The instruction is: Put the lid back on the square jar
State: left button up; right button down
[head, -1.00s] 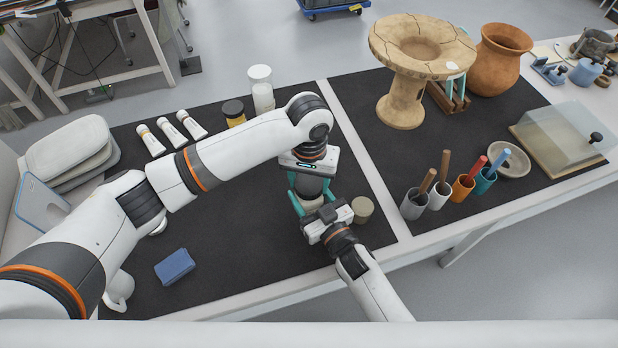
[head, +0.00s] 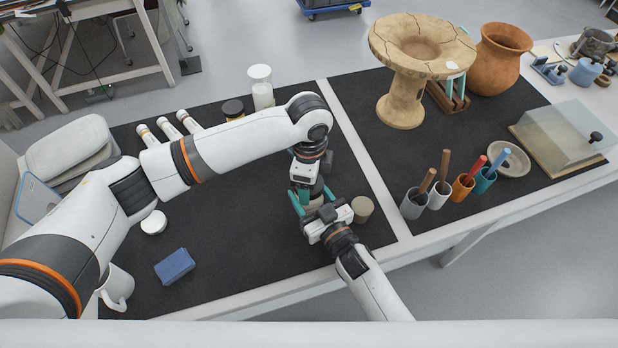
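A small pale vessel (head: 314,202), probably the square jar, shows between the grippers on the dark mat; most of it is hidden and its shape is unclear. My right gripper (head: 313,199) reaches it from the front, with teal fingers on either side of it; whether they press on it is unclear. My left gripper (head: 306,192) points down directly above and behind the vessel. Its fingertips and anything between them are hidden, so I cannot make out the lid there. A round tan block (head: 362,209) stands just right of my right gripper.
A blue block (head: 175,266), a white round disc (head: 153,222) and a white mug (head: 117,288) are at left. A white-lidded jar (head: 262,88) and a dark-lidded jar (head: 233,109) stand behind. Brush cups (head: 415,204) and a cracked stand (head: 403,105) are at right.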

pick_arm(q)
jog(key=shift+o, duration=1)
notch_tip(320, 180, up, 12)
pick_arm(e)
jog(key=shift+c, duration=1.8)
grip_release()
